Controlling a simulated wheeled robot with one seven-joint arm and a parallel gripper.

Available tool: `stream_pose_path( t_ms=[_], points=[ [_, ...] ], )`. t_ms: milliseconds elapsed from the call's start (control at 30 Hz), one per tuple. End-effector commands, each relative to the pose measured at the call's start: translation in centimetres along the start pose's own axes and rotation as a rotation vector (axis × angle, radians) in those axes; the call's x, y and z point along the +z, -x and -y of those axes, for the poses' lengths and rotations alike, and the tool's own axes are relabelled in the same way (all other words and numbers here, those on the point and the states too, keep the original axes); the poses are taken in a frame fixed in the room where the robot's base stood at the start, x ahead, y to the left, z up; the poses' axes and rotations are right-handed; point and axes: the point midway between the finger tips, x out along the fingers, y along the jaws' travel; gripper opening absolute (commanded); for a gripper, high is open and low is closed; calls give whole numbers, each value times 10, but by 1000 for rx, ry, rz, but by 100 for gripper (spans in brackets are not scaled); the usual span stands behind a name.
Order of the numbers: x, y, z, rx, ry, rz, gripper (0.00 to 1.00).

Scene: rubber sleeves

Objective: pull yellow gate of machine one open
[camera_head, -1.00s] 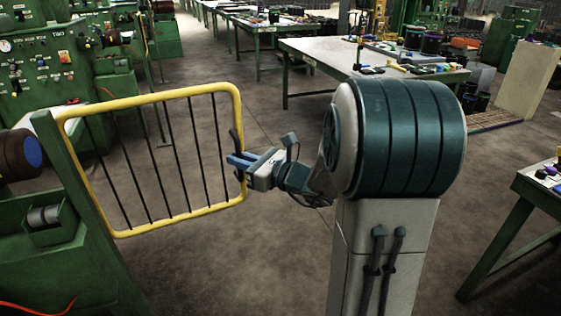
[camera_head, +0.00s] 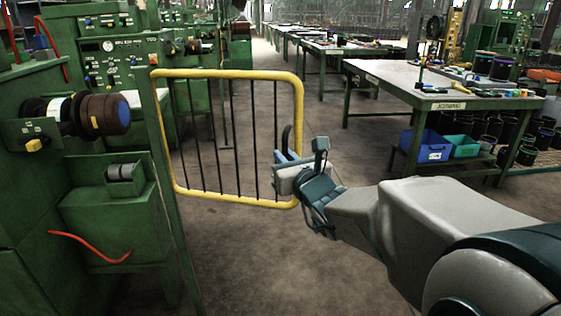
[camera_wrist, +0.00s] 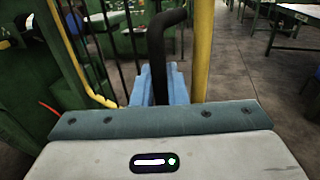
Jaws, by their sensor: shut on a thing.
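The yellow gate (camera_head: 235,74) is a tube frame with dark vertical bars, hinged at its left on a green post (camera_head: 163,170) of the green machine. It stands swung out over the floor. A dark handle (camera_head: 286,138) sits at its free right edge; in the wrist view the bent black handle (camera_wrist: 157,55) rises beside the yellow upright (camera_wrist: 203,50). My gripper (camera_head: 285,158), with blue fingers, is shut on this handle. In the wrist view the blue fingers (camera_wrist: 160,88) close around its lower part, which they partly hide.
The green machine with a dark roller (camera_head: 103,115) and a red cable (camera_head: 90,247) fills the left. A work table (camera_head: 385,75) with a blue bin (camera_head: 427,146) below stands at the right back. The grey floor around the gate is mostly clear.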

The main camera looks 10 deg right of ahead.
Motion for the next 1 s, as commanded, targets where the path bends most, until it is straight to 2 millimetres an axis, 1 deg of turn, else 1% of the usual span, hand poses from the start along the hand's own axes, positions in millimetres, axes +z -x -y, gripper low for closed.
stream_pose_path(
  t_ms=[33,433,467,500,533,867,1000],
  points=[
    [2,-1,-6,10,6,7,0],
    [4,0,-3,0,8,8,0],
    [4,-1,-3,0,8,8,15],
    [4,0,-3,-1,8,8,26],
    [4,0,-2,-2,8,7,30],
    [2,2,4,-16,4,3,30],
    [2,7,4,-12,4,4,30]
  ],
)
